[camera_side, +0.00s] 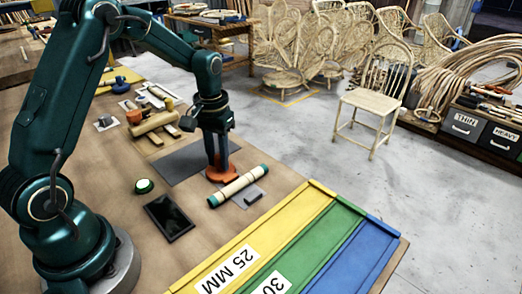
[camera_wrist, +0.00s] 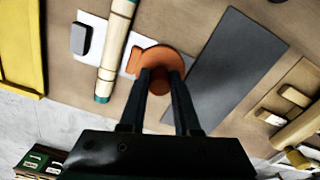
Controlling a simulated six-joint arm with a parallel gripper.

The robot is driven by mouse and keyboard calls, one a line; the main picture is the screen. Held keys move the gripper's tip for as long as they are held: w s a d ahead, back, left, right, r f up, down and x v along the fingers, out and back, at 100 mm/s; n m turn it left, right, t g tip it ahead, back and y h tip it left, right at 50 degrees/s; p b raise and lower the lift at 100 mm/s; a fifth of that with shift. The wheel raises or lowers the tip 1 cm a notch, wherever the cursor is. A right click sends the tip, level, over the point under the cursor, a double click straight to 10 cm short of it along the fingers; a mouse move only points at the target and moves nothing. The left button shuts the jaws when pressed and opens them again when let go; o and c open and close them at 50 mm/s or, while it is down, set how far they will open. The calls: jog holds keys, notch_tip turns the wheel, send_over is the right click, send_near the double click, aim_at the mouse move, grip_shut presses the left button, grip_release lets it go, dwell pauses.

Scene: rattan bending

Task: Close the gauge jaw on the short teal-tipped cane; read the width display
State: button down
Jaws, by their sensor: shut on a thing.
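The short cane (camera_side: 238,186) is pale with teal ends and dark bands; it lies flat across a light plate. It also shows in the wrist view (camera_wrist: 116,48). The orange gauge jaw (camera_side: 214,174), a round disc with a lobe (camera_wrist: 135,60), sits beside the cane; the lobe is very close, and I cannot tell whether it touches. My gripper (camera_wrist: 160,82) points down, shut on the jaw's upright orange post. A small grey block (camera_wrist: 82,40) stands on the cane's other side with a gap. A flat black panel (camera_side: 168,217), possibly the display, shows no readable figures.
A dark grey mat (camera_wrist: 235,65) lies beside the jaw. A white-and-green round button (camera_side: 144,186) sits near the panel. Yellow (camera_side: 262,232), green and blue trays line the table's front right. Wooden pieces (camera_side: 160,120) lie behind my gripper.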

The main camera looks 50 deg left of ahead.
aim_at(223, 173)
jog(key=shift+d, duration=0.7)
jog(key=c, duration=0.6)
grip_release()
jog(key=shift+r, duration=0.1)
jog(key=shift+r, duration=2.5)
